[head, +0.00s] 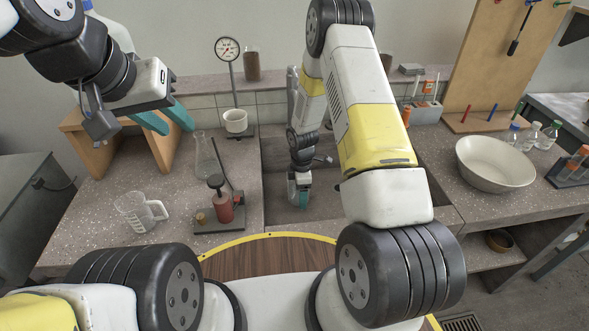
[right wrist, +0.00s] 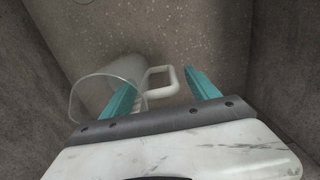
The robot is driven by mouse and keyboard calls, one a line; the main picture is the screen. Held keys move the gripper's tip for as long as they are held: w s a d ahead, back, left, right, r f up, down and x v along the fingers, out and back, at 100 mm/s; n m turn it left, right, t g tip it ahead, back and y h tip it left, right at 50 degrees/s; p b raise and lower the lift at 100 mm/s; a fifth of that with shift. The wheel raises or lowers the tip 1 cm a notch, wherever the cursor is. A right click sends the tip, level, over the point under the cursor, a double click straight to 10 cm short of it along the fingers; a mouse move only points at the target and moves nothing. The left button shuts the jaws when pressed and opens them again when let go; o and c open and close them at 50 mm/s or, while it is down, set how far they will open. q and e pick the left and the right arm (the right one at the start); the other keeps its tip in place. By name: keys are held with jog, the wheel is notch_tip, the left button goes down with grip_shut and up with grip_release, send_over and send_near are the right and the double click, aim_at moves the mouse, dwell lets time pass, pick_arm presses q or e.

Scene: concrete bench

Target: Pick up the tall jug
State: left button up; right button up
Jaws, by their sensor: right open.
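A pale, see-through jug (right wrist: 104,88) with a white loop handle (right wrist: 163,80) is inside the sink in the right wrist view. My right gripper (right wrist: 160,78) is open above it, one finger in front of the jug's body and the other just right of the handle. I cannot tell whether they touch. In the head view my right gripper (head: 299,190) reaches down into the sink, and the jug there is hidden. Another clear jug (head: 141,212) with a handle stands on the bench at the left. My left gripper (head: 177,129) is open and empty, raised above the bench's left part.
The sink (head: 275,160) has walls close around my right gripper. A flask (head: 208,158) and a stand with a red bottle (head: 222,207) are left of it. A white bowl (head: 496,164), small bottles (head: 531,134) and a tube rack (head: 424,105) are at the right.

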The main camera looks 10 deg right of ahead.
jog(key=shift+f, duration=2)
grip_shut()
